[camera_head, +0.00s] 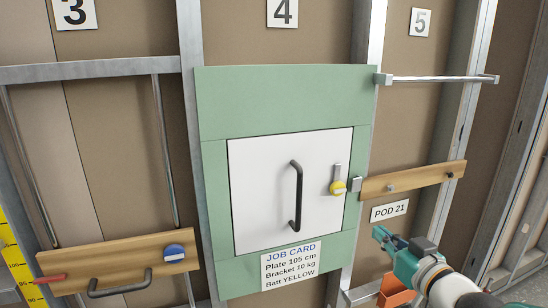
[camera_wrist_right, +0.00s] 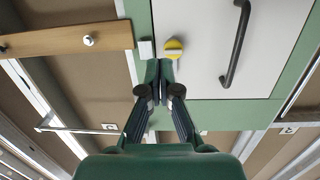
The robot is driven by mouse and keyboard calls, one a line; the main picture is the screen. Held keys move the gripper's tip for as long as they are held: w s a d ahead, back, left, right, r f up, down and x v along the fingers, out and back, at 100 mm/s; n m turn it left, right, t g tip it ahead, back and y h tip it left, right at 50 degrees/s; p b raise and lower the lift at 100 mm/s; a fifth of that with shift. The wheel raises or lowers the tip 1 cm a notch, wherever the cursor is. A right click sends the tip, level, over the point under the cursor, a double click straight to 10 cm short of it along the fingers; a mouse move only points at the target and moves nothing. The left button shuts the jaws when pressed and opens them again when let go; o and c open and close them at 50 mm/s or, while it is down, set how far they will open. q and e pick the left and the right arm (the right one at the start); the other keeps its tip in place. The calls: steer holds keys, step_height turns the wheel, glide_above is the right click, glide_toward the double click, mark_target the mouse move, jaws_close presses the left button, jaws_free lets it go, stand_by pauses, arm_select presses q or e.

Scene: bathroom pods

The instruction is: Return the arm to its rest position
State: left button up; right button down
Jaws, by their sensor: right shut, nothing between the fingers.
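My right gripper (camera_head: 381,235) is at the lower right of the head view, its arm coming in from the bottom right corner. Its fingers are shut and empty, and they also show in the wrist view (camera_wrist_right: 159,72). In the head view it is below and right of the white hatch door (camera_head: 265,190), apart from it. The door looks closed in its green panel (camera_head: 285,100). The wrist view shows the knob (camera_wrist_right: 173,48) just beyond the fingertips; the gap is hard to judge. My left gripper is not in view.
A wooden rail (camera_head: 415,181) and a POD 21 label (camera_head: 389,210) are above the right gripper. A metal bar (camera_head: 440,78) is higher up. An orange part (camera_head: 395,292) shows beside the arm. A job card (camera_head: 291,265) is below the door.

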steer(key=s+a+f+m+g+p, duration=0.1)
steer(key=a+f+g+p, duration=0.25)
steer(key=f, duration=0.75)
steer(key=s+a+f+m+g+p, duration=0.15)
steer(key=a+f+g, duration=0.25)
steer(key=f, duration=0.8)
steer(key=s+a+f+m+g+p, duration=0.1)
steer(key=s+f+g, duration=0.3)
steer(key=s+f, duration=0.4)
steer(key=s+a+f+g+p, duration=0.1)
steer(key=s+a+f+g, duration=0.3)
steer(key=s+f, duration=0.4)
steer(key=s, duration=0.7)
steer(key=shift+s+f+m+p, duration=0.3)
steer(key=shift+s+m+p, duration=0.05)
steer(key=shift+g, duration=0.25)
